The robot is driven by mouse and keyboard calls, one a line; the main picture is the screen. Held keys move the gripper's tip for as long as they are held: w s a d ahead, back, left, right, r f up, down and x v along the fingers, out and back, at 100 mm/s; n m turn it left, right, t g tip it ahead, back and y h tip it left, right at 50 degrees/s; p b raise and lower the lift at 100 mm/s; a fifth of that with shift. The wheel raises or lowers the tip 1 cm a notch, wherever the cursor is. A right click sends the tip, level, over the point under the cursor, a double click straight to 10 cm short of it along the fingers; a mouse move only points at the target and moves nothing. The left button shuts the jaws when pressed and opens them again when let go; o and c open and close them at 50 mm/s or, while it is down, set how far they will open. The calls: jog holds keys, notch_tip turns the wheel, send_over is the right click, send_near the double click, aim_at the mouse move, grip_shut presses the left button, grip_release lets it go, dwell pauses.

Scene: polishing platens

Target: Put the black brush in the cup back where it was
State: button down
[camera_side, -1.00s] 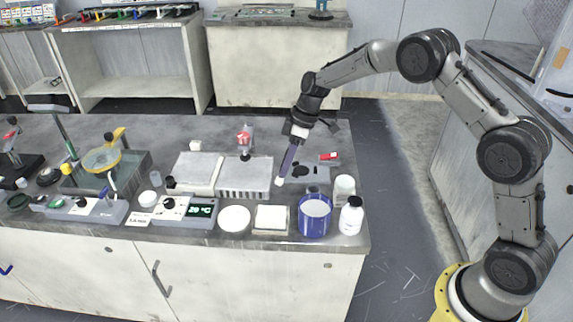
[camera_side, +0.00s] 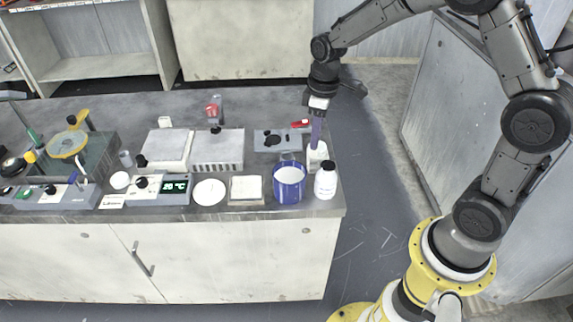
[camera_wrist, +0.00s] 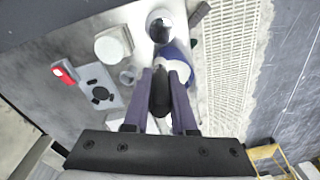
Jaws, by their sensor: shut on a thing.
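My gripper (camera_side: 317,143) points straight down at the right end of the bench, its purple fingers at the white cup (camera_side: 316,158). In the wrist view the fingers (camera_wrist: 162,78) are shut on the black brush (camera_wrist: 160,95), which shows as a dark rounded shape between them. In the side view the fingertips overlap the cup's upper part. The brush's lower end is hidden, and I cannot tell whether it is inside the cup or just above it.
A blue pot (camera_side: 289,186) stands left of the cup and a white bottle (camera_side: 325,182) stands in front, both close. A grey plate (camera_side: 272,140) and a red object (camera_side: 300,124) lie behind left. The bench's right edge is near.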

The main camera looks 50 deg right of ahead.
jog(key=shift+s+d+r, duration=0.1)
jog(key=shift+s+d, duration=0.15)
jog(key=shift+s, duration=0.25)
jog(key=shift+s+d, duration=0.2)
jog(key=shift+s, duration=0.3)
jog(key=shift+w+d+f, duration=0.25)
jog(key=shift+w+f, duration=1.9)
jog(key=shift+w, duration=0.1)
jog(key=shift+w+d+f, duration=0.3)
jog(key=shift+w+f, duration=1.85)
jog(key=shift+w, duration=0.1)
jog(key=shift+w+d+f, duration=0.25)
jog(key=shift+w+f, duration=1.9)
jog(key=shift+w, duration=0.1)
jog(key=shift+f, duration=0.15)
jog(key=c, duration=0.7)
grip_release()
